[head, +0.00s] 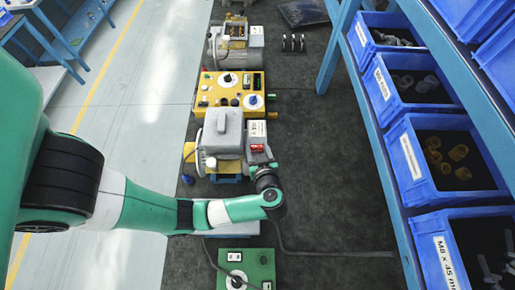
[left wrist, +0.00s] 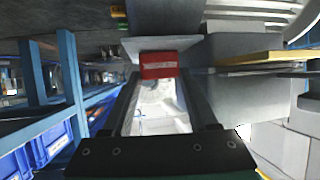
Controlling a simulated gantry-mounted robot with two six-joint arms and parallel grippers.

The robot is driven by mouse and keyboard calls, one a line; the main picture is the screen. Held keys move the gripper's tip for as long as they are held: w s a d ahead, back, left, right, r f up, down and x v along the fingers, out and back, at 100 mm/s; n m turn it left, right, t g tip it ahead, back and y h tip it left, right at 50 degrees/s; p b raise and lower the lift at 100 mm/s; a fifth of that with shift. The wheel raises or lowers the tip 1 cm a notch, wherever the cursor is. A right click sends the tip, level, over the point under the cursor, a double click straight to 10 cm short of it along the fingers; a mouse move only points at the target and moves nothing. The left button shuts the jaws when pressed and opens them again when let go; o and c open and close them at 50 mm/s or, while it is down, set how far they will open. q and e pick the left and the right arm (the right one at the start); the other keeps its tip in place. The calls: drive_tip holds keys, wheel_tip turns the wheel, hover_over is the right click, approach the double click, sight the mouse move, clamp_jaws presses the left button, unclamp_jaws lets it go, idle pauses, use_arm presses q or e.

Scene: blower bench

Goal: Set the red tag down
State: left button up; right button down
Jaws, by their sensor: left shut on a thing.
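The red tag (head: 258,148) is a small red block with pale lettering, at the right side of the grey blower (head: 222,130) in the head view. In the left wrist view the red tag (left wrist: 158,65) sits between the fingertips, its printed face toward the camera. My left gripper (head: 260,161) is shut on it, and the fingers are small and partly hidden in the head view. A grey surface lies close behind the tag; I cannot tell whether they touch. My right gripper is in neither view.
A yellow control box (head: 232,108) stands beyond the blower, with a grey machine (head: 240,52) farther back. A green control box (head: 250,262) is nearer, below my arm. Blue bins (head: 433,162) line a rack on the right. The dark mat (head: 325,180) between is mostly clear.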

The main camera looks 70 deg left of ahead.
use_arm(q)
drive_tip(key=o, duration=1.1)
drive_tip(key=shift+c, duration=0.2)
drive_tip(key=shift+d+r, duration=0.15)
drive_tip(key=p+v, duration=0.6)
drive_tip(key=v, duration=0.5)
drive_tip(key=shift+d, duration=0.3)
drive_tip(key=shift+r, duration=0.15)
